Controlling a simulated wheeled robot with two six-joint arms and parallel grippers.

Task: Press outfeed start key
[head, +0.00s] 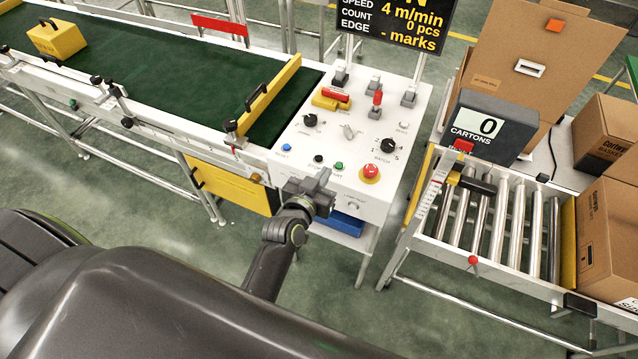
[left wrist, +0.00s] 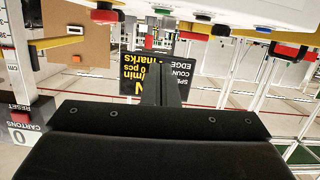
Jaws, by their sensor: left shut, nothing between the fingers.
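A green button (head: 339,165), with a partly hidden label, sits on the white control panel (head: 290,180) near its front edge. A black button (head: 318,158) and a blue button (head: 286,147) lie to its left, and a red mushroom button (head: 370,172) to its right. My left gripper (head: 324,178) is shut and empty, just in front of these buttons and apart from the green one as far as I can tell. In the left wrist view the shut fingers (left wrist: 162,84) show below the panel edge, with a green button (left wrist: 162,10) and red mushroom button (left wrist: 103,15) above.
Knobs and levers stand farther back on the panel. A green belt conveyor (head: 180,70) with a yellow guide bar (head: 268,95) is left. A roller conveyor (head: 490,225), a carton counter (head: 484,125) and cartons (head: 610,240) are right.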

